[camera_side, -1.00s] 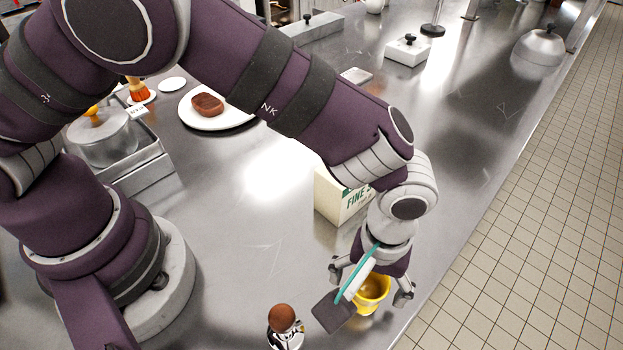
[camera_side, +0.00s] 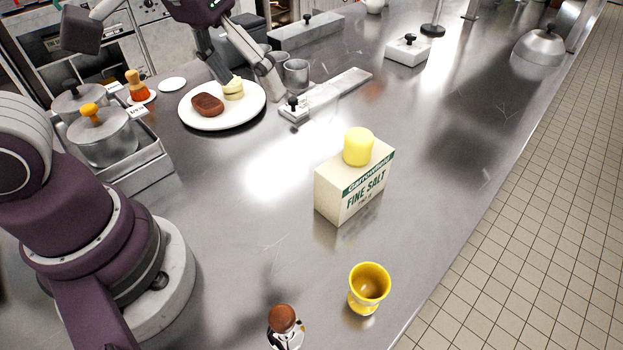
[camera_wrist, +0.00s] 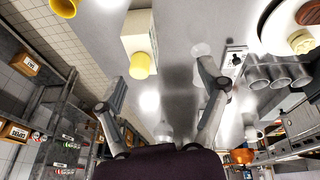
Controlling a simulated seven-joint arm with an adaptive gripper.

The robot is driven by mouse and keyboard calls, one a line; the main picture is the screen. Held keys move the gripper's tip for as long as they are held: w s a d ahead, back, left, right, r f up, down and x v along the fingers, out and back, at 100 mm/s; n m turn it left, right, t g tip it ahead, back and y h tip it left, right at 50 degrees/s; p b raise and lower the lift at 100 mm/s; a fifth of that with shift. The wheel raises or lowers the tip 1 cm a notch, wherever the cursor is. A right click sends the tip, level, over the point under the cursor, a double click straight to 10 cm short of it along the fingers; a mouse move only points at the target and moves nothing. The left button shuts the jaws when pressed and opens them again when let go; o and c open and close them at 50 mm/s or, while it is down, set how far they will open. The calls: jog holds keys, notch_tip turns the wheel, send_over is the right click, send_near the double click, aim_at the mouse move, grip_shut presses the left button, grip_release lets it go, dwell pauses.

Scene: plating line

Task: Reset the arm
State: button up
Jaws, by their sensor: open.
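My gripper (camera_wrist: 160,82) is open, with its two fingers spread wide and nothing between them in the wrist view. In the side view my gripper (camera_side: 178,60) is high at the top left, above the far end of the counter. A yellow egg cup (camera_side: 369,285) stands upright and apart near the counter's front edge. It also shows in the wrist view (camera_wrist: 64,7). A cream salt box (camera_side: 350,190) stands mid-counter with a yellow cylinder (camera_side: 358,146) on top.
A white plate (camera_side: 240,118) holds a brown patty (camera_side: 208,104) and a pale yellow piece (camera_side: 233,89). Lidded pots (camera_side: 103,138) stand in a metal tray at left. A brown-topped metal item (camera_side: 284,322) stands at the front. The counter between is largely clear.

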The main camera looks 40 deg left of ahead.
jog(key=s+a+m+t, duration=0.1)
jog(key=s+a, duration=0.2)
jog(key=a, duration=0.2)
jog(key=shift+s+f+t+y, duration=0.4)
jog(key=shift+f, duration=0.05)
